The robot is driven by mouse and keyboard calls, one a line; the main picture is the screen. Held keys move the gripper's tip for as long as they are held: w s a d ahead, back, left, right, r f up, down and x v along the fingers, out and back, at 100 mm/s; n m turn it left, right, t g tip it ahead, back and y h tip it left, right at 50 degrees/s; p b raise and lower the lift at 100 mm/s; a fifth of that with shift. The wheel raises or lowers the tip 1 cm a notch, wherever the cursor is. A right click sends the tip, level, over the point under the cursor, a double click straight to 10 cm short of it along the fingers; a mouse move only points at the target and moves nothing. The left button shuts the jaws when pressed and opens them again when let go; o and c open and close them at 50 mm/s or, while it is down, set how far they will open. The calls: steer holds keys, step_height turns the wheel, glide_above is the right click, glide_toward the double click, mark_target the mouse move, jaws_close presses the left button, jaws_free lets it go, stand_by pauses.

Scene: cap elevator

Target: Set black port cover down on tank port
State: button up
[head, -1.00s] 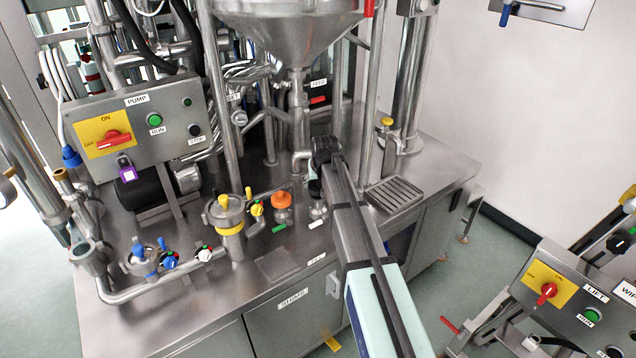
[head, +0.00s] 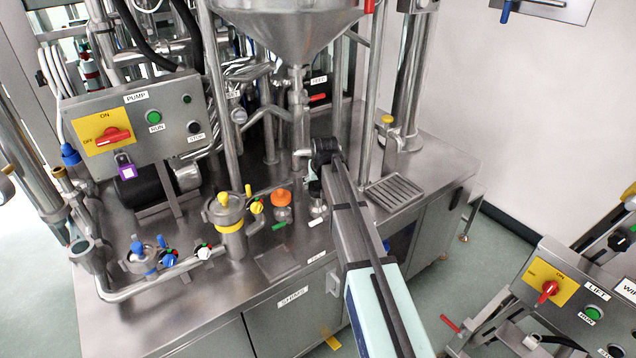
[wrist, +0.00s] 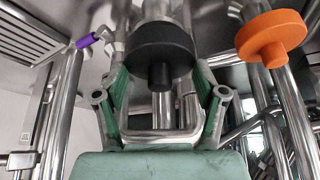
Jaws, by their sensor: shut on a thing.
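The black port cover (wrist: 162,52) is in the upper middle of the wrist view, its round knob facing the camera. My gripper (wrist: 161,78) has its green fingers on both sides of the cover and is shut on it; the fingertips are partly hidden behind it. A steel tube, perhaps the tank port (wrist: 165,9), shows just beyond the cover; I cannot tell whether they touch.
An orange cap (head: 281,198) stands close left of my gripper; it is at right in the wrist view (wrist: 271,38). A yellow-clamped vessel (head: 229,215) is farther left. The steel hopper (head: 290,25) and its pipes are behind. A drain grate (head: 394,193) lies right.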

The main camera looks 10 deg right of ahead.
steer(key=shift+f+b, duration=0.6)
steer(key=shift+f, duration=0.7)
steer(key=o, duration=1.1)
steer(key=shift+r, duration=0.1)
steer(key=v, duration=1.2)
